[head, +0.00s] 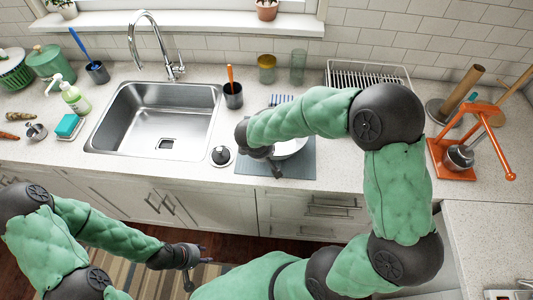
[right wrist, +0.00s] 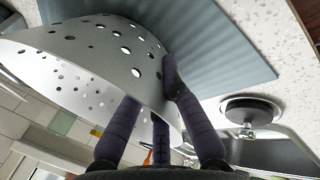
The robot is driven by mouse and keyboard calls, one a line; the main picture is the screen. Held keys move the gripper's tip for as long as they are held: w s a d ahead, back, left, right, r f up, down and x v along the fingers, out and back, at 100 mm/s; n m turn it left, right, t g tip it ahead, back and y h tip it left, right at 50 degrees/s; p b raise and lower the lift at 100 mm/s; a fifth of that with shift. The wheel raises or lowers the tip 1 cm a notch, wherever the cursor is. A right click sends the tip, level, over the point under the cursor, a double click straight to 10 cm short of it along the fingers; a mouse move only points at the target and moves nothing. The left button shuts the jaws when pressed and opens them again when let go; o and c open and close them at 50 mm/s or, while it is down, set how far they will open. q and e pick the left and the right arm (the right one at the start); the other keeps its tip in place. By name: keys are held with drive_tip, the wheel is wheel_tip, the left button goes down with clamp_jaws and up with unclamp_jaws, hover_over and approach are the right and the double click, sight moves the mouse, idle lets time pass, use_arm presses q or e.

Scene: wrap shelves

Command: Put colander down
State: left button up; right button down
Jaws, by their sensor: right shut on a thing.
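The colander is a pale grey bowl full of round holes. It fills the upper left of the right wrist view (right wrist: 95,62) and shows in part in the head view (head: 293,146), mostly behind my right arm. My right gripper (right wrist: 155,95) is shut on its wall, with dark fingers on the near side of the bowl. In the head view this gripper (head: 277,168) is over the blue-grey mat (head: 300,172). I cannot tell whether the colander touches the mat. My left gripper (head: 196,270) hangs in front of the lower cabinets, empty, its fingers apart.
The steel sink (head: 130,120) lies left of the mat, with a round black-and-silver stopper (head: 221,156) between them. A dark cup (head: 232,97), glasses (head: 267,68) and a dish rack (head: 368,76) stand behind. An orange stand (head: 455,150) is at the right.

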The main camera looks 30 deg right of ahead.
drive_tip(key=c, duration=1.4)
unclamp_jaws()
drive_tip(key=shift+r+p, duration=0.3)
drive_tip(key=shift+p, duration=0.05)
drive_tip(key=p+v, duration=0.2)
drive_tip(key=v, duration=0.9)
drive_tip(key=s+a+f+g+y, duration=0.1)
drive_tip(key=a+f, duration=0.1)
drive_tip(key=f, duration=0.1)
drive_tip(key=s+a+f+y, duration=0.1)
drive_tip(key=a+f, duration=0.1)
drive_tip(key=f, duration=0.2)
drive_tip(key=s+a+f+m+g+y, duration=0.1)
drive_tip(key=a+f, duration=0.1)
drive_tip(key=f, duration=0.2)
drive_tip(key=shift+s+f+g+y, duration=0.25)
drive_tip(key=shift+s+g+y, duration=0.05)
drive_tip(key=shift+s+y, duration=0.1)
drive_tip(key=shift+s+a+f+m+y, duration=0.65)
drive_tip(key=shift+s+f+m, duration=0.85)
drive_tip(key=shift+f, duration=1.65)
drive_tip(key=shift+s+a+f+m+y, duration=0.65)
drive_tip(key=shift+s+f+m, duration=0.8)
drive_tip(key=shift+f, duration=1.75)
drive_tip(key=shift+s+a+f+m+y, duration=0.65)
drive_tip(key=shift+s+f+m, duration=0.85)
drive_tip(key=shift+f, duration=1.65)
